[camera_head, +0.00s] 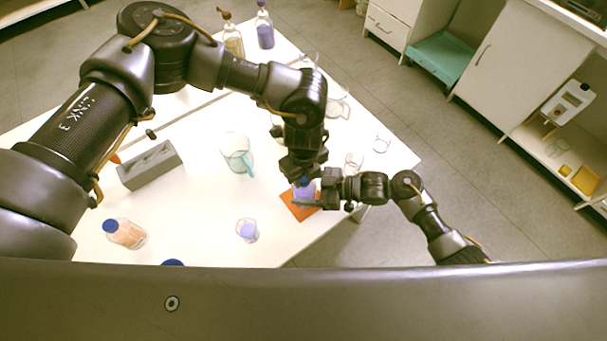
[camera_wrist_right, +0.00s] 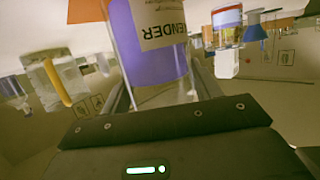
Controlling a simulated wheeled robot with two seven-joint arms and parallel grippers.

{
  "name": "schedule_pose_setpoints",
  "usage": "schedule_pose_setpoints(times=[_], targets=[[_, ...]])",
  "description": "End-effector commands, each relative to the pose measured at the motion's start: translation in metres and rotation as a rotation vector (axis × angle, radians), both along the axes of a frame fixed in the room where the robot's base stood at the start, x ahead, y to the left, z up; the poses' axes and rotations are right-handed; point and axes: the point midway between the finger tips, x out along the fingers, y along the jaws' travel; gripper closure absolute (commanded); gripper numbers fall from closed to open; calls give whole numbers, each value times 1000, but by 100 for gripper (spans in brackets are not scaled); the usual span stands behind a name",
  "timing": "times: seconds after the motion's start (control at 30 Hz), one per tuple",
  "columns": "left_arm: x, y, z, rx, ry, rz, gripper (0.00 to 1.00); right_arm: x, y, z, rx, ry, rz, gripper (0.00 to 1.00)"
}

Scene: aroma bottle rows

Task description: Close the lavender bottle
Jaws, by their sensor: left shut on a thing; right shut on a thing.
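The lavender bottle (camera_head: 306,192) stands over an orange mat (camera_head: 292,207), with purple liquid inside. In the right wrist view the bottle (camera_wrist_right: 160,62) is close up, with a label reading "ENDER" upside down. My right gripper (camera_head: 318,197) is shut on the bottle's body from the right; its fingers flank the bottle in the wrist view (camera_wrist_right: 162,98). My left gripper (camera_head: 303,174) points down from above and is shut on a blue cap (camera_head: 305,181) at the bottle's top. The grippers partly hide the cap and neck, so I cannot tell how the cap sits.
Glassware (camera_head: 381,144) stands to the right. Two bottles (camera_head: 264,29) (camera_head: 233,40) stand at the back.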

Motion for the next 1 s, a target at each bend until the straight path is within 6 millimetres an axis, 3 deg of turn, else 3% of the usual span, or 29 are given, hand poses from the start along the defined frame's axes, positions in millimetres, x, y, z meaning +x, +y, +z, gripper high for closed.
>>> schedule_pose_setpoints(times=[0.13, 0.4, 0.5, 0.63, 0.67, 0.7, 0.83, 1.0], targets=[[0, 0, 0, -1, 1, -200, 97, 0, 0, 0, -1, -1, -1, 100], [0, 0, -1, 0, 0, -842, 97, 0, 0, 0, -1, -1, -1, 100], [0, 0, -1, 1, 0, -1004, 97, 0, 0, 0, -1, -1, -1, 100], [0, -1, -1, -1, 0, -990, 97, 0, 0, 0, -1, -1, -1, 100], [0, -1, -1, -1, 0, -990, 69, 0, 0, 0, -1, -1, -1, 100], [0, -1, -1, -1, 0, -989, 64, 0, 0, 0, -1, -1, -1, 100], [0, -1, -1, 0, 0, -988, 48, 0, 0, 0, -1, -1, -1, 100], [0, 0, -1, 1, 0, -987, 48, 0, 0, 0, 0, -1, -1, 100]])
